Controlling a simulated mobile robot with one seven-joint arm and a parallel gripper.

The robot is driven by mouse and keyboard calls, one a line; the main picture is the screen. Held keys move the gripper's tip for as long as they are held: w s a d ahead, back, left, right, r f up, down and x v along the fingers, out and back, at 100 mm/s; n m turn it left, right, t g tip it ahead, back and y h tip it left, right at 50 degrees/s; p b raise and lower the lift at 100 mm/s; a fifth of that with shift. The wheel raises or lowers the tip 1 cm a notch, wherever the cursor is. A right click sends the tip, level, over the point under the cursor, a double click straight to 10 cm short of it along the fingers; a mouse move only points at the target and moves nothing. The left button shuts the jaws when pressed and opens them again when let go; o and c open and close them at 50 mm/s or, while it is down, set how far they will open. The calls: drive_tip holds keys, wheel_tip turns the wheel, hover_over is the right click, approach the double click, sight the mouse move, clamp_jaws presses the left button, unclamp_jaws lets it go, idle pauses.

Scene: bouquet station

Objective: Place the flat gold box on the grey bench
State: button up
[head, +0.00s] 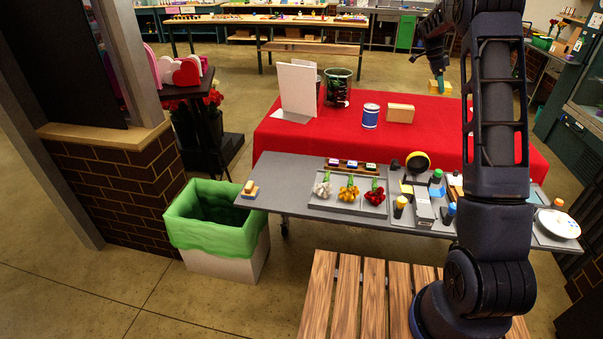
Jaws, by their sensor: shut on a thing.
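My gripper (438,78) points down at the far right of the red-covered table (310,142). A tan box (400,113) also stands on the red cloth, to the left and nearer. The grey bench (285,195) runs across in front of the red table, nearer to me. My arm hides part of its right side.
On the bench are a grey tray (347,209) with small flower bunches, several bottles and tools, and a white plate (559,223). Its left end is partly bare. A blue-white can (370,115) and white folded card (297,88) stand on the red table. A green-lined bin (215,228) stands left.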

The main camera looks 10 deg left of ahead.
drive_tip(key=s+a+f+n+t, duration=0.1)
drive_tip(key=s+a+n, duration=0.25)
drive_tip(key=a, duration=0.75)
drive_tip(key=s+a+f+n+t+y, duration=0.1)
drive_tip(key=s+a+f+n, duration=0.2)
drive_tip(key=a, duration=0.7)
drive_tip(key=s+a+n+t, duration=0.1)
drive_tip(key=s+a+n, duration=0.25)
drive_tip(key=a, duration=0.75)
drive_tip(key=s+a+f+n+t+y, duration=0.3)
drive_tip(key=s+a+n, duration=0.6)
drive_tip(key=s+a, duration=1.3)
drive_tip(key=shift+g, duration=0.6)
drive_tip(key=f, duration=1.4)
drive_tip(key=s+f, duration=0.1)
drive_tip(key=f, duration=0.6)
drive_tip(key=shift+d+f, duration=0.1)
drive_tip(key=shift+d, duration=0.2)
drive_tip(key=shift+f, duration=0.15)
drive_tip(key=o, duration=1)
drive_tip(key=shift+o, duration=0.2)
